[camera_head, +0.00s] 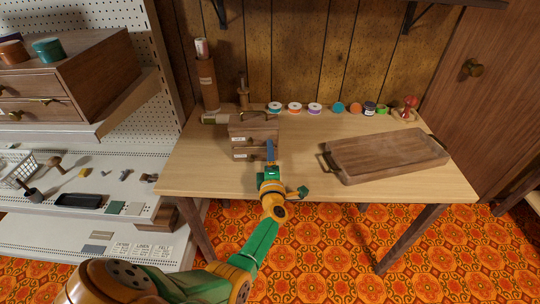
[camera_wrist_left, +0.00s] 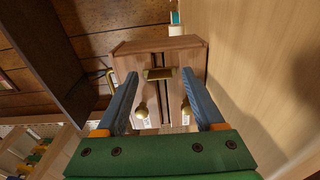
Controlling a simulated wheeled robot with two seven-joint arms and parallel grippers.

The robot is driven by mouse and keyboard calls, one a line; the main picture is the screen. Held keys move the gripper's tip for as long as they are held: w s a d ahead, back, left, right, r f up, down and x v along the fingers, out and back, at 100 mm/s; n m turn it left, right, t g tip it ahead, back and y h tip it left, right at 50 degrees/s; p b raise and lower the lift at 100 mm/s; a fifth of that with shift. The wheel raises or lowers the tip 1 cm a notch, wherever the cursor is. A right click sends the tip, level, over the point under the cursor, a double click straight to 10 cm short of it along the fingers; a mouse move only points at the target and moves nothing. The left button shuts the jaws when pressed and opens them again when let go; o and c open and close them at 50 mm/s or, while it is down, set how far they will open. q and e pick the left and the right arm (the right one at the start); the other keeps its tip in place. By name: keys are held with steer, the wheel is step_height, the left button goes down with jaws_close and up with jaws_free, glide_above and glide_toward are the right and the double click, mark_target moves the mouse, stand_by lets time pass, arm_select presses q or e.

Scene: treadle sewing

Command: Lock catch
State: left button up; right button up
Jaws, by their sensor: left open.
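A small wooden drawer box (camera_head: 252,128) stands on the table, left of its middle. My left gripper (camera_head: 269,146) is in front of the box. In the wrist view its two blue-grey fingers (camera_wrist_left: 159,74) are spread apart, with the catch plate between their tips. I cannot tell whether they touch the box. My right gripper is not in view.
A wooden tray with handles (camera_head: 385,155) lies on the table's right side. Several thread spools (camera_head: 294,107) line the back edge. A tall wooden holder (camera_head: 208,82) stands at the back left. White shelving (camera_head: 110,160) is at the left.

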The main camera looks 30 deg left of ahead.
arm_select(q)
steer(key=p+v, duration=0.1)
steer(key=v, duration=0.6)
steer(key=shift+s+p, duration=0.1)
steer(key=shift+p, duration=0.2)
